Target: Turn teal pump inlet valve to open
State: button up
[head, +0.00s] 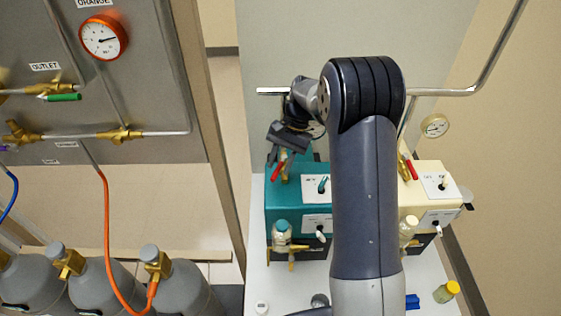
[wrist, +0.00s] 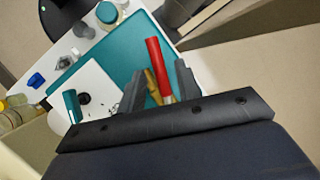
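The teal pump (head: 280,210) stands on a white bench, partly hidden by my arm. Its inlet valve has a red handle (head: 276,171) on a brass body at the pump's back left. In the wrist view the red handle (wrist: 158,66) rises slantwise above the brass fitting (wrist: 153,88), over the teal pump top (wrist: 112,48). My gripper (head: 281,150) is just above the valve. In the wrist view my gripper's two fingers (wrist: 159,88) are apart, one on each side of the handle and brass. Gaps show beside the handle; I cannot tell whether either finger touches it.
A cream pump (head: 430,185) with its own red-handled valve (head: 412,169) stands to the right behind my arm. A metal pipe (head: 440,92) runs behind the pumps. A grey gauge panel (head: 150,90) and gas cylinders (head: 185,290) are at left. Small bottles (head: 446,292) stand on the bench.

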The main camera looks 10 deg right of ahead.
jog(key=b+v, duration=0.1)
jog(key=v, duration=0.9)
jog(key=shift+d+r, duration=0.15)
jog(key=shift+r, duration=0.2)
jog(key=shift+w, duration=0.1)
jog(key=shift+c, duration=0.3)
